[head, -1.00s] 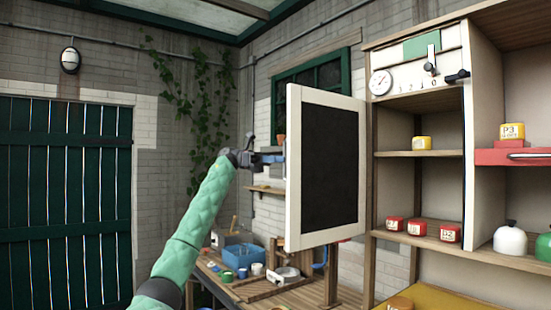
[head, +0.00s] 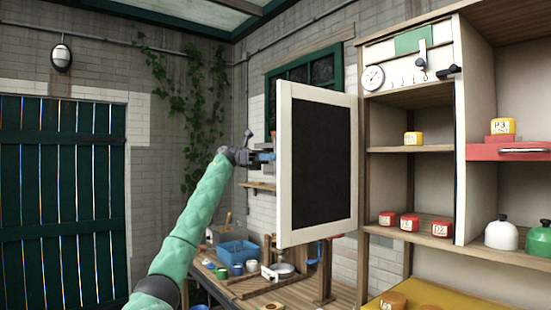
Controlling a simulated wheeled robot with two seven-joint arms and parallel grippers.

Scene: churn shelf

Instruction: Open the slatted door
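The green slatted door (head: 62,200) stands upright at the left, with thin lines of light between its slats; it looks shut. My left gripper (head: 265,157) is well to its right, at the outer edge of a white-framed cabinet door with a dark panel (head: 317,160). The fingertips are small and partly hidden by that door's edge, so I cannot tell whether they touch it, or are open or shut. That cabinet door stands swung out from the shelf unit. My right gripper is not in view.
The shelf unit (head: 458,150) fills the right side, with red and yellow blocks, a gauge (head: 373,78) and a lever (head: 421,62). A workbench with a blue bin (head: 237,252) and cups stands behind the cabinet door. A wall lamp (head: 61,57) hangs above the slatted door.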

